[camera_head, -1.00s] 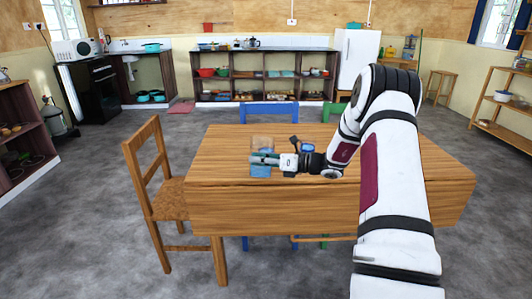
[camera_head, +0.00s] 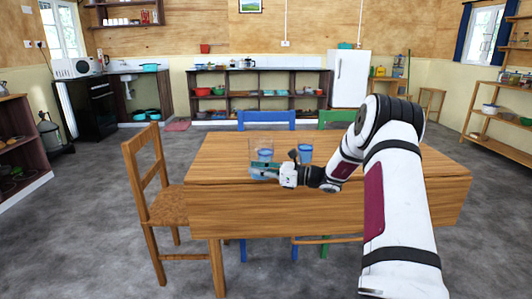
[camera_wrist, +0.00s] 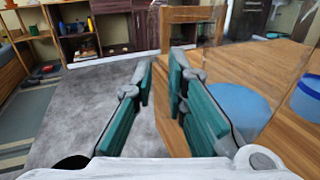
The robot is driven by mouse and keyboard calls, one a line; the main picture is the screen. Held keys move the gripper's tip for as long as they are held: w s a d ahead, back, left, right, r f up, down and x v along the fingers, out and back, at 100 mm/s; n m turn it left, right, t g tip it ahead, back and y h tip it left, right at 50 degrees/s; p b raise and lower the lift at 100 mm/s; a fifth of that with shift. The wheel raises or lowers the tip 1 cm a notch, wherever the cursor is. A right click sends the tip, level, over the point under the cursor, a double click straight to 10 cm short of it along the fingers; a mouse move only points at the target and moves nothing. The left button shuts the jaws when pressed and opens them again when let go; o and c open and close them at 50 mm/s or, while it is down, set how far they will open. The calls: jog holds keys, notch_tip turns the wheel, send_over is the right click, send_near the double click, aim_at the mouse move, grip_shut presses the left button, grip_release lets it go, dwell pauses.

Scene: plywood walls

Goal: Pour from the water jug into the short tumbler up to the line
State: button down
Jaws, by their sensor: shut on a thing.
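The water jug (camera_head: 262,144) is a clear vessel with blue water in it, at the left part of the table. My gripper (camera_head: 262,171) reaches in from the right, with its teal fingers across the jug's near side, low on it. It is shut on the jug; the exact grip is hard to see through the clear wall. In the wrist view the teal fingers of my gripper (camera_wrist: 160,82) stand with a narrow gap, and blue water shows to their right. The short tumbler (camera_head: 305,153), clear with blue in it, stands right of the jug, apart from it. Its line cannot be made out.
The wooden table (camera_head: 225,158) is otherwise clear, with free room at its back and left. A wooden chair (camera_head: 148,175) stands at its left. A blue chair (camera_head: 266,115) and a green chair (camera_head: 337,117) stand behind it.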

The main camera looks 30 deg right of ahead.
aim_at(257, 154)
jog(key=shift+f+n+b, duration=0.35)
jog(key=shift+n+b, duration=0.05)
jog(key=shift+b, duration=0.05)
jog(key=shift+s, duration=0.1)
notch_tip(257, 154, up, 7)
jog(key=p, duration=0.4)
jog(key=shift+r+p, duration=0.1)
jog(key=shift+p, duration=0.3)
jog(key=shift+a, duration=0.1)
jog(key=shift+s+a+f, duration=0.15)
jog(key=shift+f, duration=0.1)
jog(key=s+a+f+n+g+y, duration=0.2)
jog(key=s+a+f, duration=0.2)
jog(key=s+a, duration=0.7)
jog(key=s+a+f+n+g+y, duration=0.1)
jog(key=s+a+f, duration=0.3)
jog(key=s+a, duration=0.75)
notch_tip(257, 154, up, 12)
jog(key=p, duration=1.8)
jog(key=shift+w+f, duration=0.25)
jog(key=shift+w, duration=0.05)
